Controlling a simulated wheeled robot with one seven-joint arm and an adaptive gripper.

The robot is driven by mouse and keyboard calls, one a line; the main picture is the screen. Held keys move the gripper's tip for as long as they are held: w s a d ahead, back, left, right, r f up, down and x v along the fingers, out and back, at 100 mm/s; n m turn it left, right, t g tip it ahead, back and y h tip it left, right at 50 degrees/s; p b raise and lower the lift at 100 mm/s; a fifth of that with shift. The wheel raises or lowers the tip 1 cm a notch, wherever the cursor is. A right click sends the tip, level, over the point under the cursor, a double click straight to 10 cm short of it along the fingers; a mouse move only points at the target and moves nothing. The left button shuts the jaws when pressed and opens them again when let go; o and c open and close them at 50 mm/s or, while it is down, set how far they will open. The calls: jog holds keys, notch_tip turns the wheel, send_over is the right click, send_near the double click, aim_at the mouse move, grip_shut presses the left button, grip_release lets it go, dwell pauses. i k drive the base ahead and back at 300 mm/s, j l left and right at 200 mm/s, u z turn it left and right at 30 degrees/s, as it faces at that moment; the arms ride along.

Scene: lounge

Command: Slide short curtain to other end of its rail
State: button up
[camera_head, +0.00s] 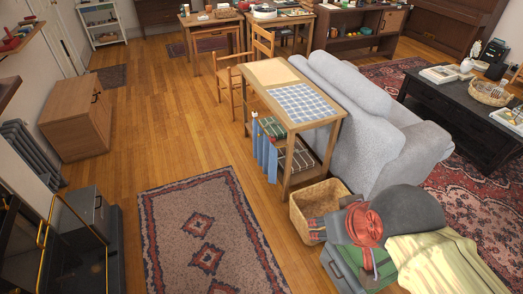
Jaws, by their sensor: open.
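A short light-blue curtain (266,152) hangs in narrow folds under the left long side of a wooden side table (330,112). It is gathered toward the middle and near part of that side. Its rail is too small to make out. What looks like my gripper (312,231), with a red body and dark fingers, is at the lower right, to the right of and nearer than the curtain. It appears open, empty and apart from the curtain.
A wicker basket (300,212) stands by the table's near end. A grey sofa (365,125) backs the table's right side. A wooden chair (226,82) is beyond its far left corner. Open floor and a patterned rug (175,235) lie to the left.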

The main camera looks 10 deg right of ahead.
aim_at(266, 155)
jog(key=i+j+z, duration=0.35)
jog(key=i+j, duration=0.55)
jog(key=i, duration=0.25)
jog(key=i+j+z, duration=0.35)
jog(key=i+j, duration=0.65)
jog(key=j, duration=0.2)
